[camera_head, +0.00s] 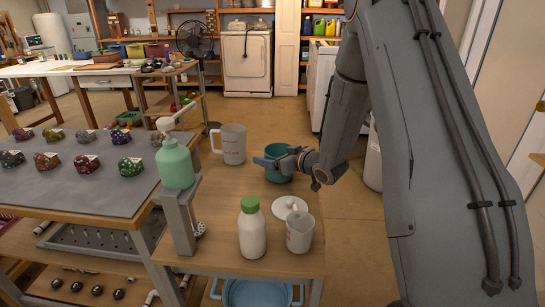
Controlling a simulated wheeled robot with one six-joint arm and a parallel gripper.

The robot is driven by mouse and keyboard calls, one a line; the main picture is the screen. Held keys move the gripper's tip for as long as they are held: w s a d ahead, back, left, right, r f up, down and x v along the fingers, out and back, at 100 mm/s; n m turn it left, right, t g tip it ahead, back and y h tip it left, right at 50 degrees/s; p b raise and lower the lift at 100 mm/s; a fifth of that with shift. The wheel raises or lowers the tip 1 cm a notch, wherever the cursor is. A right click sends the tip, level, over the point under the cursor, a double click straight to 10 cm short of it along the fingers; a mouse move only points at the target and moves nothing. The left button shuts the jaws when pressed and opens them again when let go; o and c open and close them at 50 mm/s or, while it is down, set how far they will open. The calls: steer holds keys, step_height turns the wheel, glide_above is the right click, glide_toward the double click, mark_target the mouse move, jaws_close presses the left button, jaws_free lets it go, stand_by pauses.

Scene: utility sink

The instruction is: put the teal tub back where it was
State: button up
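The teal tub (282,177) stands upright toward the back right of the small wooden cart top. My gripper (268,162) comes in from the right, with its fingers at the tub's rim. The fingers and the wrist cover part of the rim and the tub's opening. The view is too small to tell whether the fingers are shut on the wall or only beside it.
Close around stand a grey measuring jug (232,145), a white bottle with green cap (251,230), a white lid (289,207), a white jug (299,235) and a green pump bottle (175,163) on a stand. Bare wood shows left of the tub.

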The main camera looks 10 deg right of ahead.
steer(key=shift+f, duration=0.3)
steer(key=o, duration=1.2)
steer(key=shift+r, duration=0.25)
steer(key=v, duration=1.2)
steer(key=shift+b, duration=0.35)
